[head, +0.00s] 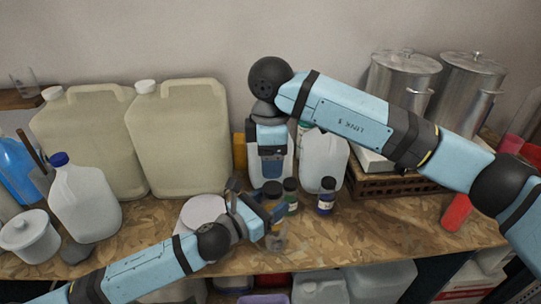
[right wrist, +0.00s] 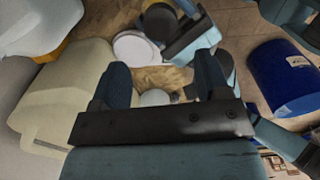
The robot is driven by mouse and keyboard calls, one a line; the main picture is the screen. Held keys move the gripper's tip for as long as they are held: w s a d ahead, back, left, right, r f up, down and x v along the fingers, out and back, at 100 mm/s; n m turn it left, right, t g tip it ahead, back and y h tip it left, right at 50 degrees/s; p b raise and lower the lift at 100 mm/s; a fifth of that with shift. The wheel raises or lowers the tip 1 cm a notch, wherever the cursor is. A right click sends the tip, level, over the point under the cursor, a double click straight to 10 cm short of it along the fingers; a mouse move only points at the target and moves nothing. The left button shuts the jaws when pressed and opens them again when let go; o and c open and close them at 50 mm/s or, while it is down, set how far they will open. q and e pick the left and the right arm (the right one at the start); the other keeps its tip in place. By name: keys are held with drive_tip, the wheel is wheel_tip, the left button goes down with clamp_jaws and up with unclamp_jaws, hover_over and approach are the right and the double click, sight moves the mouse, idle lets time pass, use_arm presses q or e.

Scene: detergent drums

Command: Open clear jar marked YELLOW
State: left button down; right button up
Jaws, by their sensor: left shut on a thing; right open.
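My left gripper (head: 258,212) is low at the front of the wooden bench, shut on a small clear jar (head: 277,240). The gripper covers part of this jar, and its marking cannot be read. A dark lid (head: 271,188) shows just above the gripper; I cannot tell whether it belongs to the held jar. A green-labelled jar (head: 291,197) and a blue-labelled jar (head: 326,196) stand to the right. My right gripper (head: 271,172) hangs above, pointing down and open. In the right wrist view its fingers (right wrist: 162,85) are apart, with a pale round top (right wrist: 155,97) visible between them.
Large beige canisters (head: 180,135) and a white jug (head: 85,200) stand on the left. A white jug (head: 323,160) stands behind the jars. Steel pots (head: 403,80) and a wicker tray (head: 385,186) are at the right. A round white lid (head: 203,210) lies near my left arm.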

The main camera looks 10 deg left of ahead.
sight(273, 186)
wheel_tip(273, 186, down, 8)
drive_tip(key=shift+f, duration=0.1)
drive_tip(key=c, duration=0.9)
drive_tip(key=n, duration=0.6)
drive_tip(key=shift+s+d, duration=0.1)
drive_tip(key=shift+s, duration=0.1)
drive_tip(key=shift+c, duration=0.3)
drive_tip(key=n, duration=0.6)
drive_tip(key=shift+d+n, duration=0.15)
drive_tip(key=shift+n, duration=0.25)
drive_tip(key=n, duration=0.6)
drive_tip(key=shift+d+n, duration=0.15)
drive_tip(key=shift+n, duration=0.15)
drive_tip(key=n, duration=0.4)
drive_tip(key=shift+d, duration=0.1)
drive_tip(key=n, duration=0.4)
drive_tip(key=shift+w+d+n, duration=0.1)
drive_tip(key=shift+n, duration=0.3)
drive_tip(key=n, duration=0.4)
drive_tip(key=shift+w, duration=0.1)
drive_tip(key=n, duration=0.4)
drive_tip(key=shift+w, duration=0.1)
drive_tip(key=n, duration=0.4)
drive_tip(key=shift+n, duration=0.4)
drive_tip(key=n, duration=0.6)
drive_tip(key=shift+w+a, duration=0.15)
drive_tip(key=shift+a, duration=0.05)
drive_tip(key=n, duration=0.7)
drive_tip(key=shift+a, duration=0.15)
